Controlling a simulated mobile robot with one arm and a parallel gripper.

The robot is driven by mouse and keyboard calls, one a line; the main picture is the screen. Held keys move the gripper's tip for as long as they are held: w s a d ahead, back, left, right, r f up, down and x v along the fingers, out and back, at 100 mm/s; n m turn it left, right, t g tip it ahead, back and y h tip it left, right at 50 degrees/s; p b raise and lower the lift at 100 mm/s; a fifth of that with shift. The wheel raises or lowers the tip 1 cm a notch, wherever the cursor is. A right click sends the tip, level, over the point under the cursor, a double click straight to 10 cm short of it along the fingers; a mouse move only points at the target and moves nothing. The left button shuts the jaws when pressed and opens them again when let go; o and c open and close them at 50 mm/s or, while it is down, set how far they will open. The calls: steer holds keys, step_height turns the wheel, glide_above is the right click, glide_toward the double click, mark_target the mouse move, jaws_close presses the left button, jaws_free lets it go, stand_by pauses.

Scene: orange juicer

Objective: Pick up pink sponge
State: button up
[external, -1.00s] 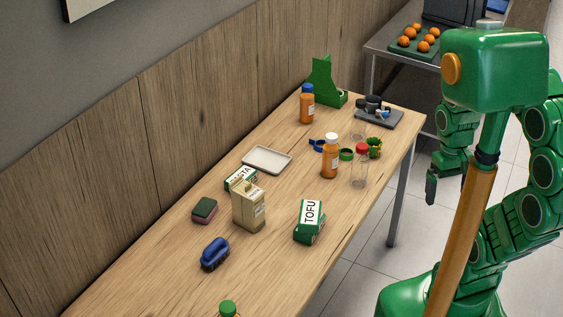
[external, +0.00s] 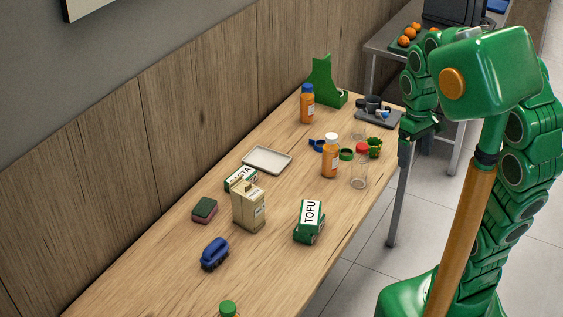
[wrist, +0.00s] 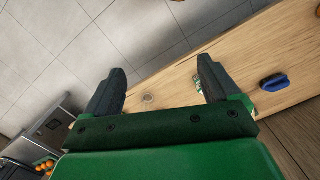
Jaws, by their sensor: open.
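The pink sponge (external: 204,214) lies flat on the wooden table near the wall in the external view, pink below with a dark green top layer. I cannot make it out in the wrist view. My gripper (external: 405,150) is raised off the table's right edge, far from the sponge. In the wrist view my gripper (wrist: 160,82) has its two dark fingers wide apart with nothing between them that it holds.
Near the sponge are a blue object (external: 214,252), a beige carton (external: 248,207) and a pasta box (external: 238,179). A tofu pack (external: 309,222), a white tray (external: 267,160) and bottles stand farther right. The near-left tabletop (external: 150,270) is mostly clear.

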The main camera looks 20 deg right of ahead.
steer(key=w+a+n, duration=0.6)
steer(key=w+a, duration=0.3)
steer(key=w, duration=0.4)
steer(key=n, duration=1.8)
glide_above(204, 206)
steer(key=shift+t, duration=0.4)
steer(key=f, duration=2.5)
steer(key=shift+s+d+f, duration=0.25)
steer(key=shift+s+f, duration=0.15)
steer(key=shift+w+f, duration=0.3)
steer(key=shift+a+f, duration=0.15)
steer(key=shift+f, duration=1.75)
steer(key=shift+a+f, duration=0.1)
steer(key=shift+f, duration=1.75)
steer(key=c, duration=1)
